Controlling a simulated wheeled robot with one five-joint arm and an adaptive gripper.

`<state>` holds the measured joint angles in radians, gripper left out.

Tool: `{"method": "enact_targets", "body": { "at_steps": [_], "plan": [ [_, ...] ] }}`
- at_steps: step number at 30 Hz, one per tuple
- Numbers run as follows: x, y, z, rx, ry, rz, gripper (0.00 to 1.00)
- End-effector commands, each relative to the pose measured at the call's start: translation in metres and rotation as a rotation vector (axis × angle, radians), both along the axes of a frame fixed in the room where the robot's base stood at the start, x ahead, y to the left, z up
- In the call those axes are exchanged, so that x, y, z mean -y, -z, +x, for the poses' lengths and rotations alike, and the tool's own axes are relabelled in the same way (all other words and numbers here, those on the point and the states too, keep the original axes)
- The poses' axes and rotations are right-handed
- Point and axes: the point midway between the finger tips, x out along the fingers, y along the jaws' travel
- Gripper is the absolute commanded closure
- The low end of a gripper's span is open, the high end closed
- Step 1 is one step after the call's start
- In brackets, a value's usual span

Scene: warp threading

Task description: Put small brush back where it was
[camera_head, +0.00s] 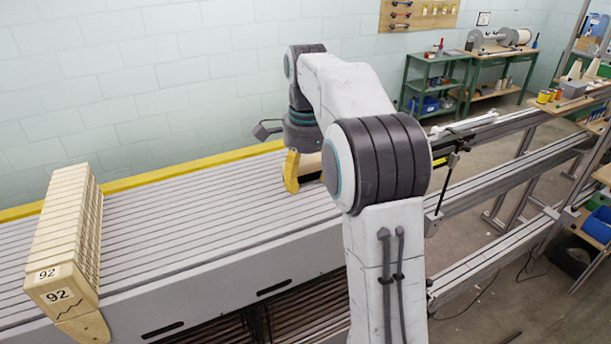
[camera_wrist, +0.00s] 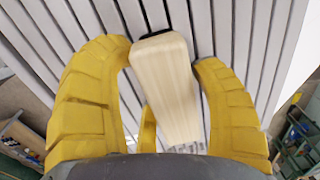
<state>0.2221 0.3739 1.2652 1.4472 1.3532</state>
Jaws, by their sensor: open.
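The small brush (camera_wrist: 168,85) shows in the wrist view as a pale wooden block, over the grey slatted bed. Its wooden end is toward the top; a whitish patch at its lower end may be bristles. My gripper (camera_wrist: 162,58) has its yellow fingers spread on both sides of the brush, with a gap visible at the right; I cannot tell whether the left finger touches. In the head view, my yellow gripper (camera_head: 291,172) is low at the bed's far side. A bit of pale wood (camera_head: 311,165) shows beside it, mostly hidden by my arm.
The grey slatted bed (camera_head: 190,220) has a yellow rail (camera_head: 140,179) along its back. A wooden block stack marked 92 (camera_head: 62,245) stands at its left end. The slats between are clear. Metal rails (camera_head: 490,210), a green shelf (camera_head: 435,82) and workbenches are at the right.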

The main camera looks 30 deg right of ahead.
Motion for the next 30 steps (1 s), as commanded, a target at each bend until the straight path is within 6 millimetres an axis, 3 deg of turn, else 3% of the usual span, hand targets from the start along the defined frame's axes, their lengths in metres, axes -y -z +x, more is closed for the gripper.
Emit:
{"method": "enact_targets", "body": {
  "at_steps": [2,8,19,30],
  "plan": [
    [-0.001,0.008,-0.002,-0.022,-0.001,0.005,0.26],
    [-0.001,0.0,-0.002,-0.02,-0.001,0.004,0.26],
    [-0.001,-0.047,-0.004,-0.003,0.0,0.001,0.26],
    [-0.001,-0.072,-0.005,0.0,0.0,0.0,0.26]
  ]
}}
